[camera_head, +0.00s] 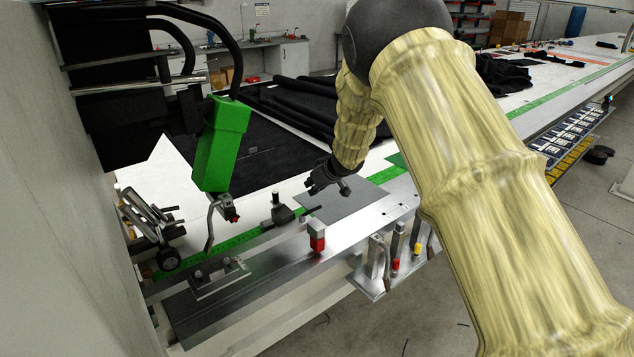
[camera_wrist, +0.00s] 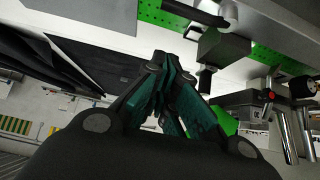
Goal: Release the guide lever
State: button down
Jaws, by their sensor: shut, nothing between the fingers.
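A small dark clamp block (camera_head: 284,213) with an upright black knob and a thin dark rod sits on the green strip at the table's front. It looks like the guide lever, though I cannot be sure. In the wrist view a grey block (camera_wrist: 222,47) with a dark handle (camera_wrist: 192,11) above it appears to be the same piece. My gripper (camera_head: 328,186) is just right of and above the clamp, with a visible gap. In the wrist view my gripper (camera_wrist: 172,66) has its fingers together and empty, left of the block.
A green welder head (camera_head: 220,145) hangs at the left with a curved metal arm below it. Black fabric (camera_head: 230,155) covers the table behind. A bracket with yellow and red tips (camera_head: 397,264) projects at front right.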

aim_at(312, 211)
jog(key=shift+s+a+f+p, duration=0.15)
jog(key=shift+f+p, duration=0.95)
jog(key=shift+f, duration=1.15)
jog(key=shift+d+f, duration=0.1)
jog(key=shift+d, duration=0.1)
jog(key=shift+s+m+b, duration=0.15)
jog(key=shift+m+b, duration=0.15)
jog(key=shift+b, duration=0.4)
